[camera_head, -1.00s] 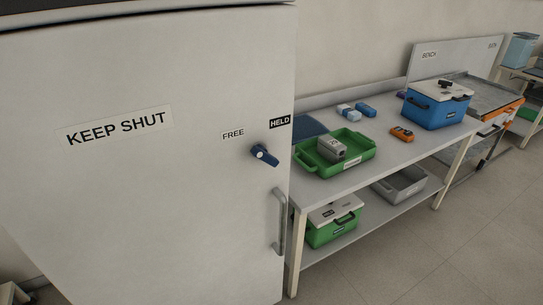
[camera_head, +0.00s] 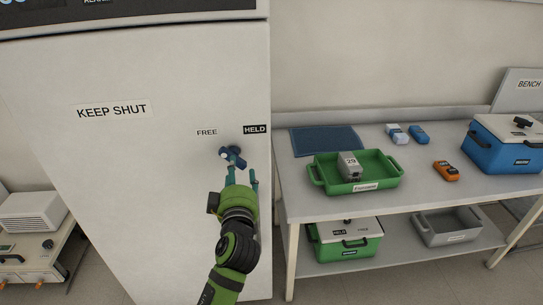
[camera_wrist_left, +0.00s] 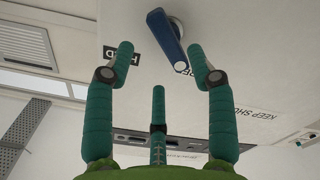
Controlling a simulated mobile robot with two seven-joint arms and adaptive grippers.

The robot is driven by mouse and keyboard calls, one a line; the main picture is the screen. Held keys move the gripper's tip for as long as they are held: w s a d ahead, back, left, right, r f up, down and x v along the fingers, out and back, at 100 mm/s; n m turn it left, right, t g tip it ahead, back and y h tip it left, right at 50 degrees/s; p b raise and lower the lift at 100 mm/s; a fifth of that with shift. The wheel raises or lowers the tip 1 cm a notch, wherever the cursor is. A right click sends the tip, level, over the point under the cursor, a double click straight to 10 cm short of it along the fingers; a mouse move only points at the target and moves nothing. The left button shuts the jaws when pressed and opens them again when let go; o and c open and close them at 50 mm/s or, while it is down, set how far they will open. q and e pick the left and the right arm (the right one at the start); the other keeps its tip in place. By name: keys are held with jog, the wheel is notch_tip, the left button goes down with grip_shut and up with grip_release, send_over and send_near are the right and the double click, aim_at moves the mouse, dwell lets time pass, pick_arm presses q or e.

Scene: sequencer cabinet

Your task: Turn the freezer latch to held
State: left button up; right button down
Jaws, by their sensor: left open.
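The freezer latch (camera_head: 234,154) is a dark blue lever on the white freezer door (camera_head: 150,190). It sits below the FREE label (camera_head: 207,132) and the HELD label (camera_head: 255,129), with its white-marked end toward the FREE side. In the left wrist view the blue lever (camera_wrist_left: 166,38) shows in front of its round metal mount, its white-marked end near the FREE label. My left gripper (camera_head: 241,175), with teal fingers, is open just below the latch. In the left wrist view its fingers (camera_wrist_left: 161,53) are spread, with the lever beyond and between their tips. I see no clear contact. My right gripper is out of view.
A bench (camera_head: 300,205) on the right holds a green tray (camera_head: 390,181) with a grey device, a blue cooler box (camera_head: 490,152) and small items. A green box (camera_head: 345,250) and grey bin (camera_head: 455,238) stand on its lower shelf. The door around the latch is clear.

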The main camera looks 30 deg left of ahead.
aim_at(234, 154)
pick_arm(q)
jog(key=x, duration=0.2)
jog(key=p+x, duration=0.1)
jog(key=x, duration=0.1)
jog(key=a+p+x, duration=0.1)
jog(key=x, duration=0.1)
jog(key=shift+a+r, duration=0.1)
jog(key=shift+r, duration=0.15)
jog(key=shift+w+a, duration=0.1)
jog(key=shift+w, duration=0.1)
jog(key=shift+w+a+f, duration=0.1)
jog(key=c, duration=1.1)
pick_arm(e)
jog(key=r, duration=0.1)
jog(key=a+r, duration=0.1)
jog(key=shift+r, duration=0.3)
